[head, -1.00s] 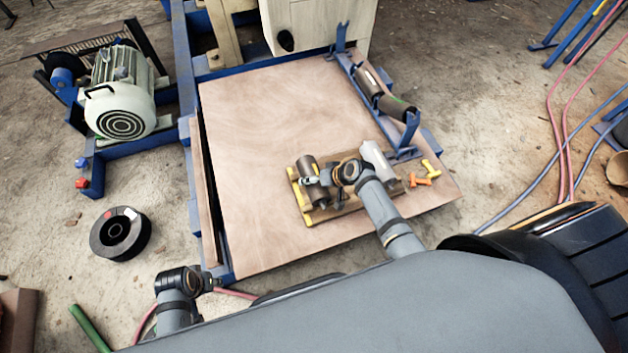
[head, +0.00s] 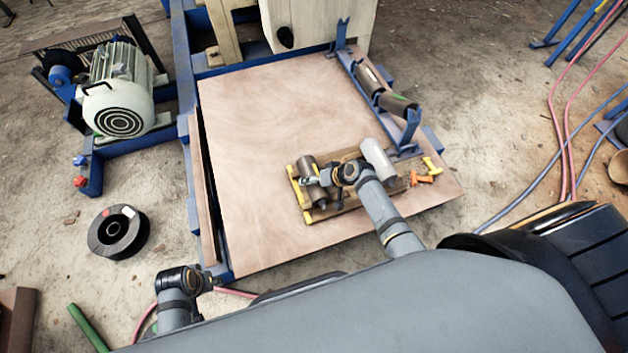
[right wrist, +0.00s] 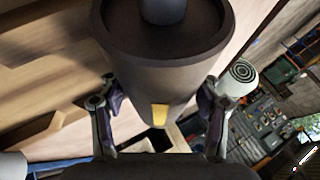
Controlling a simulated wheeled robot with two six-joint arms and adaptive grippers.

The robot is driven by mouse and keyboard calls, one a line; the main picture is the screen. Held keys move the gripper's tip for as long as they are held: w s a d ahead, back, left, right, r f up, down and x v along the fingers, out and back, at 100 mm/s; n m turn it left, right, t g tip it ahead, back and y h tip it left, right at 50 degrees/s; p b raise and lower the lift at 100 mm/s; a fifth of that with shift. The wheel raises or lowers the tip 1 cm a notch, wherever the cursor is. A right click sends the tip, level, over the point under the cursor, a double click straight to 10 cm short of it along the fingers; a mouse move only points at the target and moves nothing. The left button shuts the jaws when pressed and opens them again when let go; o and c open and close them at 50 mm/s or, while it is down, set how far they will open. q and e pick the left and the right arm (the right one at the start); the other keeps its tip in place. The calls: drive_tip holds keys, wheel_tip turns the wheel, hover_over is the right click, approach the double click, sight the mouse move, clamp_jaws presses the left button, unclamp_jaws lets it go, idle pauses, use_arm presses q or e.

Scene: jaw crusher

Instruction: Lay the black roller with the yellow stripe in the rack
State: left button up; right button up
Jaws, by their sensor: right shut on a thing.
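The black roller with the yellow stripe (right wrist: 165,65) fills the upper middle of the right wrist view, its round end and shaft stub toward the top. The yellow mark shows low on its side. My right gripper (right wrist: 160,105) has a finger on each side and is shut on it. In the head view this roller (head: 309,168) is at the left end of the wooden tray (head: 322,213); I cannot tell whether it touches the tray. The blue rack (head: 411,128) stands at the board's right edge. My left gripper (head: 213,284) is low at left, its jaws too small to read.
The rack holds a dark roller with a green mark (head: 398,105) and another roller (head: 369,78). A pale roller (head: 376,155) lies at the tray's right end. Orange and yellow pieces (head: 424,175) lie beside the tray. The left of the wooden board (head: 265,120) is clear.

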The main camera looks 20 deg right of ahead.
drive_tip(key=shift+w+f+b, duration=0.1)
drive_tip(key=shift+f+b, duration=0.3)
drive_tip(key=shift+f, duration=0.15)
drive_tip(key=o, duration=1.7)
drive_tip(key=shift+o, duration=0.9)
drive_tip(key=shift+s, duration=0.2)
drive_tip(key=v, duration=1.2)
